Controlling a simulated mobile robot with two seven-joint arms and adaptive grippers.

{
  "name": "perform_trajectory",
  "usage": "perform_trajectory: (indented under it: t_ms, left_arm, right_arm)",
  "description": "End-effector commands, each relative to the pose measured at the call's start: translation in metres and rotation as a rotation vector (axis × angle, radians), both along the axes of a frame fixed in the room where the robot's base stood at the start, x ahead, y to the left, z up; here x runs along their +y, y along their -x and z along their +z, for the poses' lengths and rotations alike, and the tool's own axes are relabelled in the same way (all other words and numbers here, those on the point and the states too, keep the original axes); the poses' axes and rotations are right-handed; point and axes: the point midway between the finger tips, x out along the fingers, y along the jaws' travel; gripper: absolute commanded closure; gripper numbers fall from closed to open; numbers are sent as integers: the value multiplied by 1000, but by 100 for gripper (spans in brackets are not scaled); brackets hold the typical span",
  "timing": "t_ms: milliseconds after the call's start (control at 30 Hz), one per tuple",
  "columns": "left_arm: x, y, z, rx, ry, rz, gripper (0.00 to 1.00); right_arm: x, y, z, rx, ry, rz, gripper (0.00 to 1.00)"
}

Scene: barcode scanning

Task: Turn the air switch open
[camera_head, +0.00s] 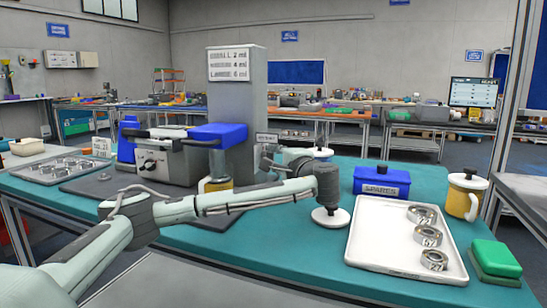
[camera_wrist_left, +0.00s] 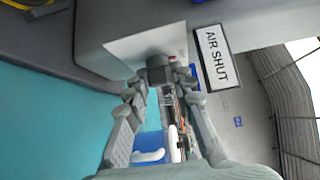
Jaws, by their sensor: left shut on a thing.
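My left arm reaches across the bench in the head view, with my left gripper (camera_head: 268,158) at the side of the grey machine column (camera_head: 257,95). In the left wrist view my left gripper (camera_wrist_left: 160,88) has its fingertips on either side of a small dark grey switch knob (camera_wrist_left: 158,70). It is shut on this knob, which sits on a pale plate (camera_wrist_left: 135,45). A sign (camera_wrist_left: 217,58) beside it reads "AIR SHUT". The sign also shows small in the head view (camera_head: 267,138). The arm and gripper hide the knob in the head view. My right gripper is not in view.
A white tray (camera_head: 370,248) with metal rings lies right of my arm. A blue box (camera_head: 381,182), a yellow mug (camera_head: 463,197) and a green block (camera_head: 495,260) stand around it.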

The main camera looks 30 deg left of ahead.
Motion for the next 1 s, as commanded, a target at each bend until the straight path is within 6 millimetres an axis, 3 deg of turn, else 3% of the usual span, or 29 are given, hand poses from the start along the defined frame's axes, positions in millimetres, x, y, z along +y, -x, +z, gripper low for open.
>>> perform_trajectory:
  t_ms: [100,333,1000]
  left_arm:
    - [-1,-1,1,70,21,-1,100]
    - [-2,-1,3,263,69,-3,100]
    - [1,-5,12,881,212,3,100]
  right_arm:
    - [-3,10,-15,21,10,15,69]
    - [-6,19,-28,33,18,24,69]
    - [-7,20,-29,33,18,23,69]
